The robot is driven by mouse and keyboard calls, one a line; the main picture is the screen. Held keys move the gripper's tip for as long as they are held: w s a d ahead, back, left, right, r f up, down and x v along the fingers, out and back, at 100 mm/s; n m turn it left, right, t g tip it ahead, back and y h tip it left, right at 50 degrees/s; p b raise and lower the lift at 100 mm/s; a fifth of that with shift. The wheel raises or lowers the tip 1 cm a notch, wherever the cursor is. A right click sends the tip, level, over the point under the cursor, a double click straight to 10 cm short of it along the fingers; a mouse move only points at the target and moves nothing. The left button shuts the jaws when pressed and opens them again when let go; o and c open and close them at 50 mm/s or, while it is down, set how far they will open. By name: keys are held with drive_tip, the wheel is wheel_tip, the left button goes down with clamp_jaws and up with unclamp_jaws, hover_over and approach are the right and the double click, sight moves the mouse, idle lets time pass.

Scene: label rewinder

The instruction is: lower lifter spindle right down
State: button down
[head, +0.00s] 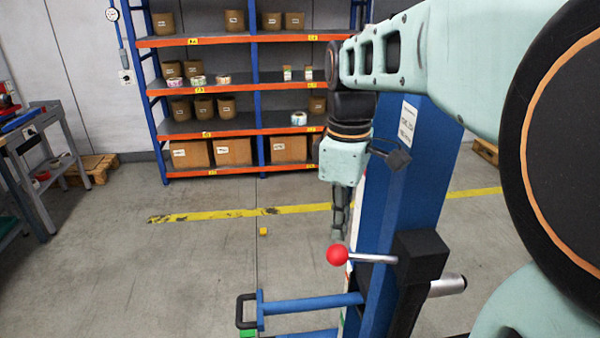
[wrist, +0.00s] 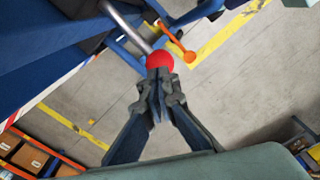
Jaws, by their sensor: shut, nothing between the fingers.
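The lifter is a tall blue column (head: 410,180) standing right of centre in the head view. A black block (head: 420,257) on it carries a lever (head: 372,258) with a red ball knob (head: 337,254) pointing left. A silver cylinder (head: 449,286) sticks out on the block's right; I cannot tell whether this is the spindle. My gripper (head: 338,236) points down just above the red knob, its fingers shut and empty. In the wrist view, the fingertips (wrist: 160,80) are close to the red knob (wrist: 160,60); I cannot tell if they touch it.
An orange-ended part (wrist: 190,56) shows beyond the knob. Shelving (head: 230,130) stands behind, a workbench (head: 38,150) at left. A small yellow cube (head: 263,232) lies on otherwise open floor.

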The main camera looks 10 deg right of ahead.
sight(338, 247)
idle(0.4)
drive_tip(key=shift+f+b, duration=2.75)
drive_tip(key=shift+f, duration=1.3)
idle(3.0)
wheel_tip(338, 247, up, 9)
drive_tip(key=p, duration=0.8)
drive_tip(key=shift+r, duration=0.2)
drive_tip(key=shift+f, duration=0.15)
